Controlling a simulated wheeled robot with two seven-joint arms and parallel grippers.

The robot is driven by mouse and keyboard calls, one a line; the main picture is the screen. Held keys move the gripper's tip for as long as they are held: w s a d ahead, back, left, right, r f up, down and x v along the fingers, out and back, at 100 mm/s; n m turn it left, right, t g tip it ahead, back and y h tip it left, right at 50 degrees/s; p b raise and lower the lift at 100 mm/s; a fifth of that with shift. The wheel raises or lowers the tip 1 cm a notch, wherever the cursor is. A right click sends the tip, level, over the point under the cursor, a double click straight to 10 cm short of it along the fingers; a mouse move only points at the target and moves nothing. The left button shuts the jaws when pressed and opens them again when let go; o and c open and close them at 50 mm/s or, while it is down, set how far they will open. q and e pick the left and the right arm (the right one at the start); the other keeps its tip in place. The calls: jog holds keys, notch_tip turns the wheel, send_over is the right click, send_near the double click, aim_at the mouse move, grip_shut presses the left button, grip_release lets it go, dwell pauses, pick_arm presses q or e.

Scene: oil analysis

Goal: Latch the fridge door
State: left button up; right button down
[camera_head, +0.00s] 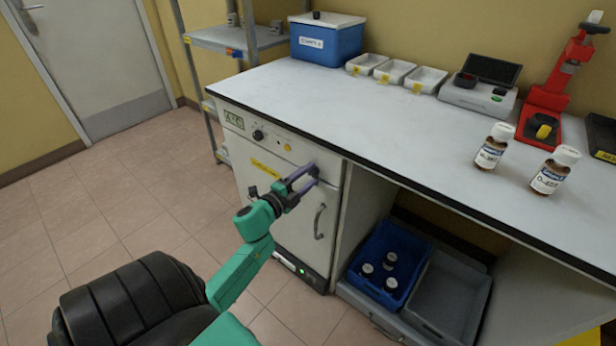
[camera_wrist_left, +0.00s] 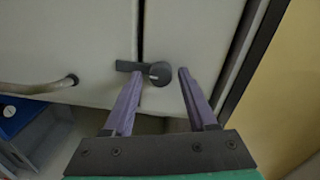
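The white fridge door (camera_head: 285,215) sits under the bench and looks closed, with a grey bar handle (camera_head: 320,222) that also shows in the left wrist view (camera_wrist_left: 38,88). A small dark latch (camera_wrist_left: 146,72) has a round hub on the panel beyond the door seam, and its arm reaches across the seam onto the door. My left gripper (camera_head: 306,178) is at the door's upper right corner. In the left wrist view its purple fingers (camera_wrist_left: 160,75) are apart, with the latch hub between the tips; contact is unclear. My right gripper is not in view.
The bench top (camera_head: 300,100) overhangs the fridge. A blue crate (camera_head: 385,265) with black-capped bottles and a grey tray (camera_head: 450,290) stand right of the fridge. Two brown bottles (camera_head: 493,147) (camera_head: 553,172) stand on the bench. The floor (camera_head: 150,185) left of the fridge is clear.

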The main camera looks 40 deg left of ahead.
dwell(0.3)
pick_arm(q)
jog(key=s, duration=1.4)
jog(key=shift+s+d+r, duration=0.15)
jog(key=shift+s+r, duration=0.15)
